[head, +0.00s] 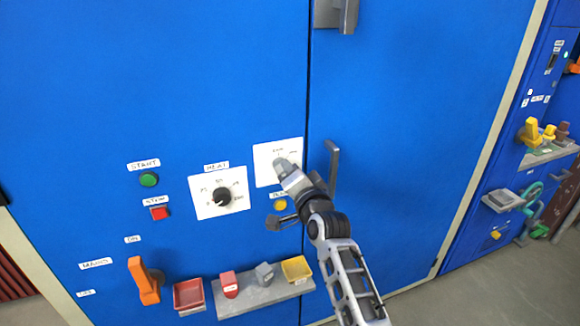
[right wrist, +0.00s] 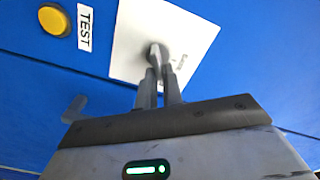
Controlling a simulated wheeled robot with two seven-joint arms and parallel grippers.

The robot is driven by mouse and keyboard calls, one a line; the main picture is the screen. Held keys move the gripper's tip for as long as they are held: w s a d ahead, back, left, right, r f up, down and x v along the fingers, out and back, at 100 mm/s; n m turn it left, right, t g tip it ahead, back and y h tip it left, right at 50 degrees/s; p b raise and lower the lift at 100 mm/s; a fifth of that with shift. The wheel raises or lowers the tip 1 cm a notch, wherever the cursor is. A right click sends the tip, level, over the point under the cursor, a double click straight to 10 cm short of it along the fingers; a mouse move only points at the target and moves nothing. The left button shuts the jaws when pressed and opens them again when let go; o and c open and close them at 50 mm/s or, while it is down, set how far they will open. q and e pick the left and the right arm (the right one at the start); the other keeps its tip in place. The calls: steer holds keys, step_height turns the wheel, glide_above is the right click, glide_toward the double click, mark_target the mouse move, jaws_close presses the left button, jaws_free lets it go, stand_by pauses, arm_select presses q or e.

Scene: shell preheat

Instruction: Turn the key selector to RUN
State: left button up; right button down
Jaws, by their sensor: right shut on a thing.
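The key selector's white plate (head: 264,168) is on the blue cabinet door, left of the door seam. Small lettering on it is too small to read. My right gripper (head: 284,167) is at this plate and hides most of the selector. In the right wrist view the plate (right wrist: 131,42) is tilted. The grey key (right wrist: 157,50) stands out from it, and the two fingers of my right gripper (right wrist: 160,75) are shut on it. Which mark the key points at cannot be told. My left gripper is not in view.
A heat dial (head: 222,196), a green start button (head: 149,179) and a red stop button (head: 159,213) are to the left. A yellow test button (right wrist: 54,20) is close by. A grey door handle (head: 332,165) stands just right of my gripper. An orange mains lever (head: 143,280) and a shelf (head: 262,299) are below.

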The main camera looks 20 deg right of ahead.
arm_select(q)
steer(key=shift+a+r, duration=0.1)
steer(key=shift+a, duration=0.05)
arm_select(e)
steer(key=shift+m, duration=0.4)
steer(key=c, duration=1.5)
jaws_free()
steer(key=shift+c, duration=0.2)
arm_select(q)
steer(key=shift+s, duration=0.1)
arm_select(e)
steer(key=shift+s, duration=0.15)
